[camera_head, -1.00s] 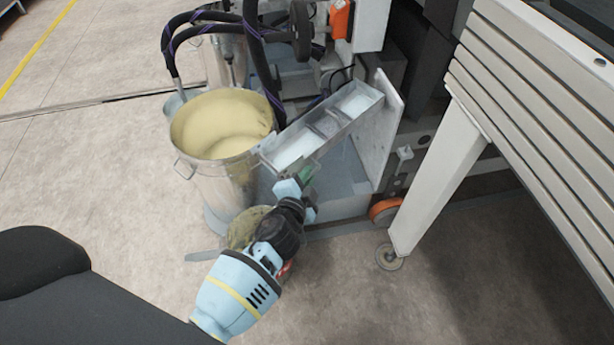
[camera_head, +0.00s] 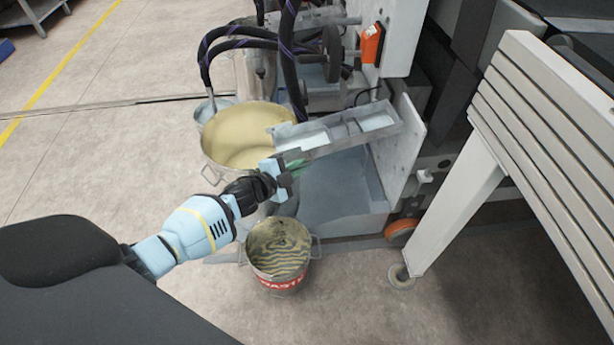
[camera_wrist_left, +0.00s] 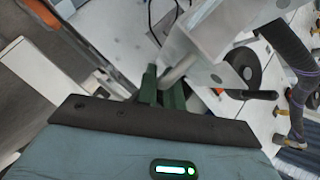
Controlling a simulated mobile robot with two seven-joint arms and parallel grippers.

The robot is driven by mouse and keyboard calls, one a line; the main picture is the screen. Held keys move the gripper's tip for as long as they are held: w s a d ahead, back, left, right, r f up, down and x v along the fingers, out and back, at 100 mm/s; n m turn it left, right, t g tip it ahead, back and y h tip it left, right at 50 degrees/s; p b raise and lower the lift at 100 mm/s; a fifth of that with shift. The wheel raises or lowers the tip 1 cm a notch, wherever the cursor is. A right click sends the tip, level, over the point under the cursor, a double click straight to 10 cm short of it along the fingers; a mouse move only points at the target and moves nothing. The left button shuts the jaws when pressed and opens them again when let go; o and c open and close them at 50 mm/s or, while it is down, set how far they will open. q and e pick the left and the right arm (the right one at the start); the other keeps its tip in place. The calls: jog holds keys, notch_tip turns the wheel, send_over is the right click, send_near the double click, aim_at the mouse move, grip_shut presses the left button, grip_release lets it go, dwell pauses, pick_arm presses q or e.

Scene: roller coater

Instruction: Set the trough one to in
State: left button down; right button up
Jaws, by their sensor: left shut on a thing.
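The trough (camera_head: 352,134) is a long grey metal tray with compartments, jutting from a pale upright plate (camera_head: 404,152). Its left end overlaps the rim of the tall steel bucket (camera_head: 215,160) of yellowish liquid in the head view. My left gripper (camera_head: 290,168) is at that end, just below it. In the left wrist view its green fingers (camera_wrist_left: 162,90) are shut on a bent grey handle (camera_wrist_left: 180,69) of the trough. The fingers partly hide the handle. My right gripper is in neither view.
A waste bucket (camera_head: 279,262) with a red label stands on the floor below my left arm. A slatted pale frame (camera_head: 545,130) on a caster stands at right. Dark hoses (camera_head: 291,65) hang behind the trough.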

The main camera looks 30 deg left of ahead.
pick_arm(q)
jog(key=shift+w+a+h, duration=0.4)
jog(key=shift+a, duration=0.1)
jog(key=shift+r, duration=0.1)
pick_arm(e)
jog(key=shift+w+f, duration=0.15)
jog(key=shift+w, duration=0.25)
pick_arm(q)
jog(key=c, duration=1.8)
grip_release()
jog(key=shift+a, duration=0.1)
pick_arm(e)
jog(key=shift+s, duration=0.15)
